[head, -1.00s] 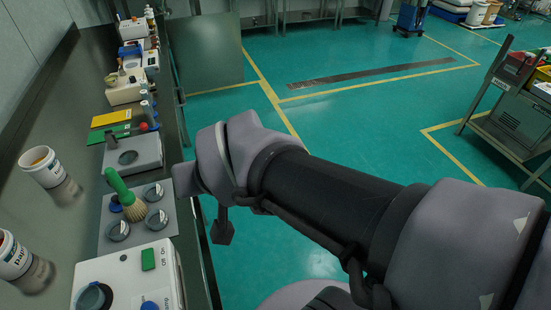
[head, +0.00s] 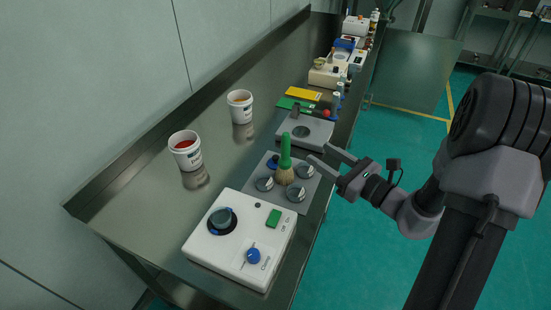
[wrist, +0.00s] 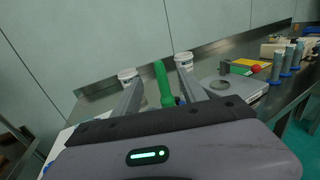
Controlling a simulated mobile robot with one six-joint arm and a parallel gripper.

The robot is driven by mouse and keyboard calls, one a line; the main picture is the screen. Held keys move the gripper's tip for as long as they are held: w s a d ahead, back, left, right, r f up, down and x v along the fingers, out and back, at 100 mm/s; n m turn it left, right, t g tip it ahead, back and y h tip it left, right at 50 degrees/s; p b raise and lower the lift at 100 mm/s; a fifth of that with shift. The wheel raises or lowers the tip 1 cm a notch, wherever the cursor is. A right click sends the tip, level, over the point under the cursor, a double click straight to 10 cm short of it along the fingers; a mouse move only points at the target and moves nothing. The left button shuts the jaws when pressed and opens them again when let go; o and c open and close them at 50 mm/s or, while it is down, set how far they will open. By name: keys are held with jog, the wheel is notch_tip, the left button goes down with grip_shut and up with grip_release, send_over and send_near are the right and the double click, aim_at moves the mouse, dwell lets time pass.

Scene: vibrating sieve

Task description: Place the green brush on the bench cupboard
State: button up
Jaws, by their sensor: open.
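The green brush (head: 285,155) stands upright, bristles down, on a grey plate (head: 268,198) with several round metal dishes on the bench. In the wrist view the green handle (wrist: 163,82) shows between my two fingers, farther off. My gripper (head: 323,156) is open and empty, to the right of the brush, with its fingers pointing toward it and apart from it. The steel bench (head: 150,215) runs along the wall. I cannot tell which part is the bench cupboard.
A white device (head: 230,262) with a green button and blue knob stands in front of the plate. Two white tubs (head: 185,151) (head: 240,106) stand at the left. A grey scale (head: 318,140), green and yellow folders (head: 303,94) and more devices lie beyond. Bench space at front left is clear.

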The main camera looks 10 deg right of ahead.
jog(key=f+b+x, duration=0.1)
jog(key=b+x, duration=0.2)
jog(key=x, duration=1.3)
jog(key=shift+a, duration=0.3)
jog(key=shift+s, duration=0.1)
grip_shut()
